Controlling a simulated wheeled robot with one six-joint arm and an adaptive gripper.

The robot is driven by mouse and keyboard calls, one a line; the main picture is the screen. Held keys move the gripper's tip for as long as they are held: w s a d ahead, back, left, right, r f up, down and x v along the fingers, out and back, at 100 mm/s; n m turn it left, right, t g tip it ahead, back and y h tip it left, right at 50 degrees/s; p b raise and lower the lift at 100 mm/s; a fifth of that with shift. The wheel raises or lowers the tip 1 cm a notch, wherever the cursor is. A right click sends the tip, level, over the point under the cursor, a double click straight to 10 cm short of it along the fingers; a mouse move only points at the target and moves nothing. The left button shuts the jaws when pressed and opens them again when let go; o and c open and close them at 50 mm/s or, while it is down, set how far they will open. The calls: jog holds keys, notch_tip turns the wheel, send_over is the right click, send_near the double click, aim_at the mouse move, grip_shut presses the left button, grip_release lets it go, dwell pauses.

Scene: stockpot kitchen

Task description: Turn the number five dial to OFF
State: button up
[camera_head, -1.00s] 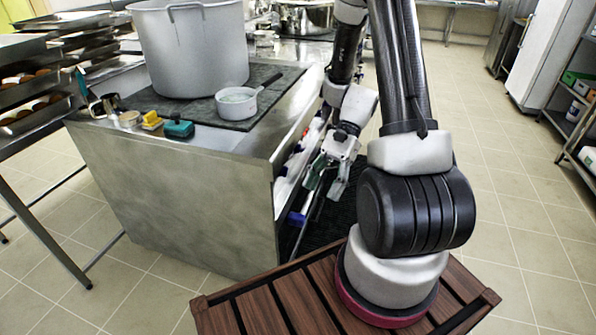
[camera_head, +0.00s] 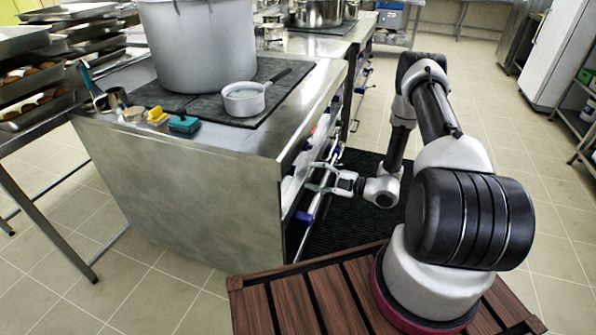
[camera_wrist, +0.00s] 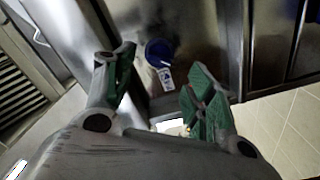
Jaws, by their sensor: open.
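In the wrist view a round blue dial (camera_wrist: 158,52) sits on the dark metal front, with a small white-and-blue label (camera_wrist: 166,78) beside it. The label is too small to read, so I cannot tell which number this dial bears or its setting. My gripper (camera_wrist: 160,70) is open, with green-padded fingers on either side of the dial in the picture and apart from it. In the head view my gripper (camera_head: 318,178) is beside the counter's right face. A blue dial (camera_head: 304,216) shows below it there.
A large stockpot (camera_head: 200,50) and a small saucepan (camera_head: 246,99) stand on the counter's dark top. A yellow item (camera_head: 157,116) and a teal item (camera_head: 184,124) lie near its front edge. More blue fittings line the counter's right side. A dark mat (camera_head: 350,225) covers the floor there.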

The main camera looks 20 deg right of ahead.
aim_at(294, 172)
jog(key=shift+m, duration=0.4)
jog(key=x, duration=0.7)
jog(key=shift+w+a, duration=0.2)
jog(key=shift+a, duration=0.1)
jog(key=c, duration=1)
